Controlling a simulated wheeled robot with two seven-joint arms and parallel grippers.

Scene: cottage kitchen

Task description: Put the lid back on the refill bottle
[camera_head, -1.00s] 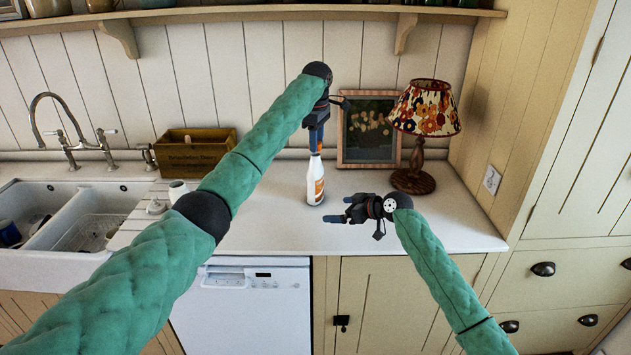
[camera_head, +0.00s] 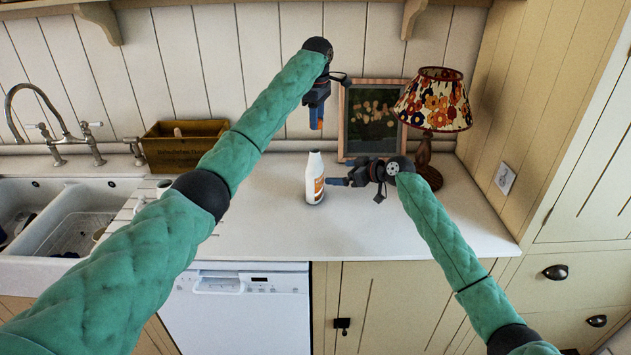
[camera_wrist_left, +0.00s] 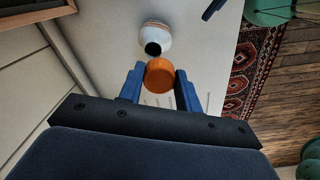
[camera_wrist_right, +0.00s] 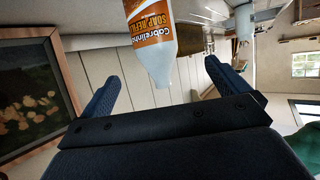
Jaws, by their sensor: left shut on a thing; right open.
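The white refill bottle (camera_head: 314,188), with an orange label, stands upright on the counter. Its dark open mouth shows in the left wrist view (camera_wrist_left: 153,47). My left gripper (camera_head: 316,124) is shut on the orange lid (camera_wrist_left: 159,77) and holds it above the bottle, clear of it. In the left wrist view the lid is just beside the bottle's mouth. My right gripper (camera_head: 336,182) is open, close to the bottle's right side. In the right wrist view the bottle (camera_wrist_right: 152,45) shows upside down, ahead of the open fingers; I cannot tell whether they touch it.
A framed picture (camera_head: 371,121) and a lamp with a floral shade (camera_head: 433,100) stand behind my right gripper. A wooden box (camera_head: 182,145) and a double sink (camera_head: 70,215) are on the left. The counter (camera_head: 270,225) in front of the bottle is clear.

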